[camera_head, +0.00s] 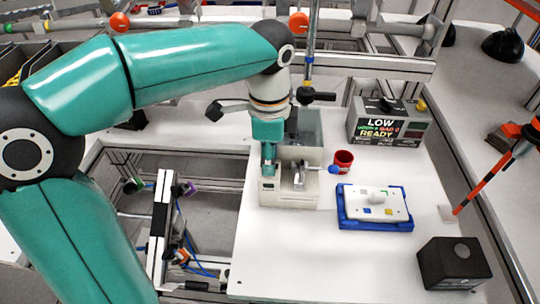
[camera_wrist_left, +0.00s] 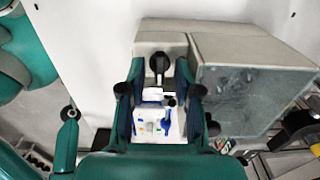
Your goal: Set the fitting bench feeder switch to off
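A beige feeder box (camera_head: 290,192) stands at the left edge of the white bench. A small metal lever (camera_head: 299,177) and a blue-tipped rod (camera_head: 333,169) show at its front right. I cannot read any switch marking. My left gripper (camera_head: 268,158) points down at the left part of this box. In the wrist view the left gripper (camera_wrist_left: 158,88) has its fingers apart, on either side of a black knob (camera_wrist_left: 160,63) on the beige box (camera_wrist_left: 215,47). I cannot tell whether a finger touches the knob. My right gripper is out of view.
A grey bin (camera_head: 308,127) adjoins the feeder box. A red cup (camera_head: 343,160), a blue tray (camera_head: 372,224) with a white plate (camera_head: 378,198), a display unit reading LOW and READY (camera_head: 388,123), and a black box (camera_head: 450,264) stand to the right. The front of the bench is clear.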

